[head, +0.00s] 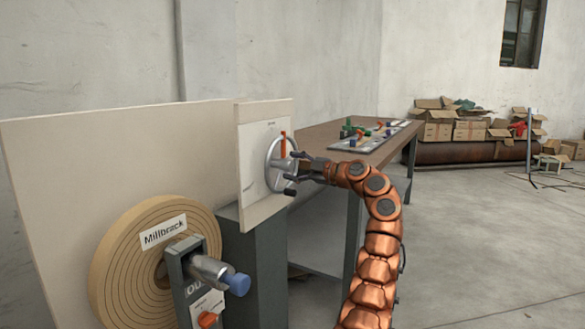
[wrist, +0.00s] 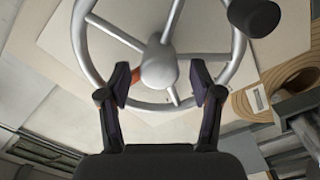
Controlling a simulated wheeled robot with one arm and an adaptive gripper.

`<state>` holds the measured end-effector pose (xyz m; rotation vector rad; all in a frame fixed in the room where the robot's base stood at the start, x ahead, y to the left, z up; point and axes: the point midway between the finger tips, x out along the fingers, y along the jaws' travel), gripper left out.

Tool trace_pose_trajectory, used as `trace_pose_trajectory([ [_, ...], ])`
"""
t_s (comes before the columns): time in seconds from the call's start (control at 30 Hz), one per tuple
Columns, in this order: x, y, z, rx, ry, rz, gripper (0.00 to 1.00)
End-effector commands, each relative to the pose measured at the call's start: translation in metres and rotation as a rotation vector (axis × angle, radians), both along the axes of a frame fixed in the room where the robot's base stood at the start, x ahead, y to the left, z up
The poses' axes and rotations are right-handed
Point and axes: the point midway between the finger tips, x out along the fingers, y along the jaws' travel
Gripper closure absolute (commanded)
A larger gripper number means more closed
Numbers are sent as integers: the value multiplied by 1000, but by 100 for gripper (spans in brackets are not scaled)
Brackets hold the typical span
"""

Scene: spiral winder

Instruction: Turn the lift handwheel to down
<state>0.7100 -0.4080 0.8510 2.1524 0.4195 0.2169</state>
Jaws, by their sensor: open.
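The lift handwheel (head: 275,166) is a silver spoked wheel mounted on a pale panel (head: 262,208). An orange pointer (head: 283,145) stands upright at its upper part. In the wrist view, the wheel's hub (wrist: 160,68) and spokes fill the upper middle, and a dark knob (wrist: 254,16) sits by the rim at the top right. My gripper (head: 298,168) is at the wheel's face. In the wrist view, its two fingers (wrist: 160,88) are apart, one on each side of the hub. I cannot tell whether they touch the wheel. The panel's lettering is too small to read.
A tan spiral roll (head: 115,268) labelled Millbrack is at the lower left, with a blue-tipped spindle (head: 238,284) in front. A workbench (head: 345,138) with small coloured parts stands behind my arm. Cardboard boxes (head: 470,128) are at the back right.

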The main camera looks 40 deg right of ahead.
Motion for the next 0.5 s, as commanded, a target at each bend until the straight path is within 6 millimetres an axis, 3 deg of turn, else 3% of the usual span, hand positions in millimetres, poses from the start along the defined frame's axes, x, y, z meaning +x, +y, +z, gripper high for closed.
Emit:
trace_pose_trajectory([
  [0.5, -83, -35, 0, -1, 0, -4, 35],
])
